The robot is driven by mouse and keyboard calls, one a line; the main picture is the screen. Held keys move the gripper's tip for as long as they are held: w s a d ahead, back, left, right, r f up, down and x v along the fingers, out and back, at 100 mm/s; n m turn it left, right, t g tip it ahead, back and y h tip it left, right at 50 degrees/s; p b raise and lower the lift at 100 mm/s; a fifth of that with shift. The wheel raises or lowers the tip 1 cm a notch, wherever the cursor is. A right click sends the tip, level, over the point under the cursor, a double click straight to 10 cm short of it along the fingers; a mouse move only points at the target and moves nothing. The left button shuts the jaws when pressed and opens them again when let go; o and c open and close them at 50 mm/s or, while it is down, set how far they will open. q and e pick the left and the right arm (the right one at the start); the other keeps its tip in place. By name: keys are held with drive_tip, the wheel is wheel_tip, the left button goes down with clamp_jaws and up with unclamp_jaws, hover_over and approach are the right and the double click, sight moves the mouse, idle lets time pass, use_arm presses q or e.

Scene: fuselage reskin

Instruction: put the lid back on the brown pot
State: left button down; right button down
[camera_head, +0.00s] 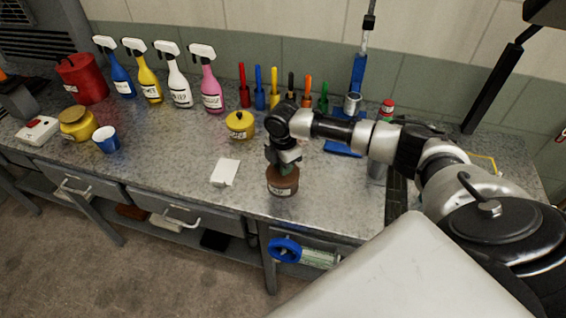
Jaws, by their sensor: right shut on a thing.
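The brown pot (283,188) with a pale label stands upright near the front edge of the grey workbench. My right gripper (284,164) points down directly over it and is shut on the lid at the pot's top. The fingers hide most of the lid, so I cannot tell whether it rests fully on the rim. My left gripper is not in view.
A yellow pot (240,126) and a white card (225,172) are left of the brown pot. Spray bottles (180,88), a red canister (83,80), a golden pot (77,125) and a blue cup (106,140) stand further left. Coloured tools (260,98) stand behind.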

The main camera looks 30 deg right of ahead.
drive_tip(key=shift+c, duration=2)
unclamp_jaws()
drive_tip(key=shift+r, duration=0.1)
wheel_tip(320, 180, up, 5)
drive_tip(key=p, duration=0.5)
drive_tip(key=shift+r+p, duration=0.8)
drive_tip(key=shift+p, duration=0.05)
drive_tip(key=shift+r, duration=0.15)
